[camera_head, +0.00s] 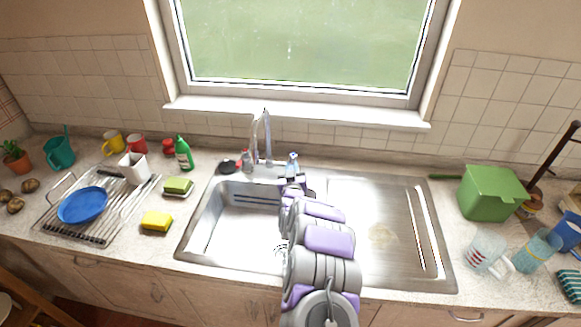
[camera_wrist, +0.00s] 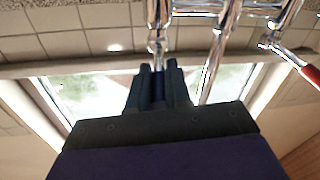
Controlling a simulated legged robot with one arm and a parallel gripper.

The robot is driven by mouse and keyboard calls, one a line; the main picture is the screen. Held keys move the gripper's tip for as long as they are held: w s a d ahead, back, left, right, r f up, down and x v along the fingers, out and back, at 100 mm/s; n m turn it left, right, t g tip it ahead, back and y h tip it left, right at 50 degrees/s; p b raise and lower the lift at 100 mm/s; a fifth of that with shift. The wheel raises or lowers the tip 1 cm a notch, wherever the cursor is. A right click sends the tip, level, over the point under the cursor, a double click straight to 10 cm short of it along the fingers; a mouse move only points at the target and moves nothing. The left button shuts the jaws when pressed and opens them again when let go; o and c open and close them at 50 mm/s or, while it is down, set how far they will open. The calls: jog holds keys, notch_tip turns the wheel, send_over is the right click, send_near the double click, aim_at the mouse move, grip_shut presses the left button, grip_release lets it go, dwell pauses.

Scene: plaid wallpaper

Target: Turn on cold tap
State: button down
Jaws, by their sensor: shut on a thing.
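The chrome faucet (camera_head: 262,140) with its tall spout stands behind the sink. The blue-marked cold tap (camera_head: 292,158) is right of the spout, and the red-marked hot tap (camera_head: 246,158) is left of it. My gripper (camera_head: 293,178) reaches over the sink to the cold tap. The wrist view appears upside down. There my gripper (camera_wrist: 158,72) is shut on the cold tap, at the end of its chrome stem (camera_wrist: 157,38). Its fingers hide most of the handle. The red handle of the hot tap (camera_wrist: 310,72) shows at the right edge. I see no clear water stream.
The steel sink (camera_head: 222,190) lies under my arm, with a drainboard at right. A green bottle (camera_head: 184,154), sponges and a dish rack (camera_head: 75,228) stand left. A green bin (camera_head: 492,193) and glasses are right. The window (camera_head: 290,40) is behind the faucet.

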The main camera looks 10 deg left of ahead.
jog(key=shift+w+d+r+n+g+y+p, duration=0.1)
jog(key=shift+d+n+g+y, duration=0.1)
jog(key=shift+d+n+y, duration=0.4)
jog(key=shift+w+d+f+n+g+y+p, duration=0.15)
jog(key=shift+n+y, duration=0.25)
jog(key=shift+y, duration=0.55)
jog(key=shift+d+r+n+g+y+p, duration=0.15)
jog(key=shift+d+n+g+y, duration=0.1)
jog(key=shift+n+y, duration=0.4)
jog(key=c, duration=1.1)
grip_release()
jog(key=shift+s, duration=0.1)
jog(key=v, duration=0.5)
jog(key=p+v, duration=0.1)
jog(key=v, duration=0.5)
jog(key=p+v, duration=0.1)
jog(key=v, duration=0.5)
jog(key=shift+s+d+f, duration=0.1)
jog(key=shift+f, duration=0.15)
